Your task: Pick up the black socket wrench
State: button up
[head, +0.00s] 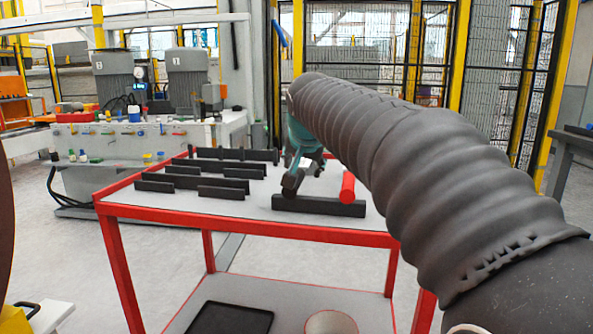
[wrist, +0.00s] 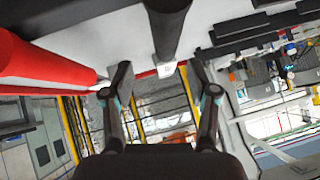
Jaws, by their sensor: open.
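The black socket wrench (wrist: 167,28) shows in the wrist view as a dark round shaft with a small pale square at its near end. It reaches down from the top edge to the space between my fingers. My gripper (wrist: 160,76) is open, with one finger on each side of that end; I see a gap on both sides and no grip. In the head view my gripper (head: 292,181) is low over the table (head: 250,229), just behind a long black bar (head: 318,206). My arm and gripper hide much there, and I cannot clearly make out the wrench.
A red cylinder (head: 348,187) lies right of my gripper; it fills the left of the wrist view (wrist: 45,68). Several black bars (head: 220,183) lie on the left of the red-framed table. A black tray (head: 229,318) and a round container (head: 331,322) are on the lower shelf.

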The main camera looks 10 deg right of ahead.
aim_at(299, 172)
jog(key=shift+a+x, duration=0.2)
jog(key=shift+x, duration=1.65)
jog(key=shift+a+x, duration=0.2)
jog(key=shift+x, duration=1.65)
jog(key=shift+w+r, duration=0.1)
jog(key=shift+r, duration=0.05)
grip_shut()
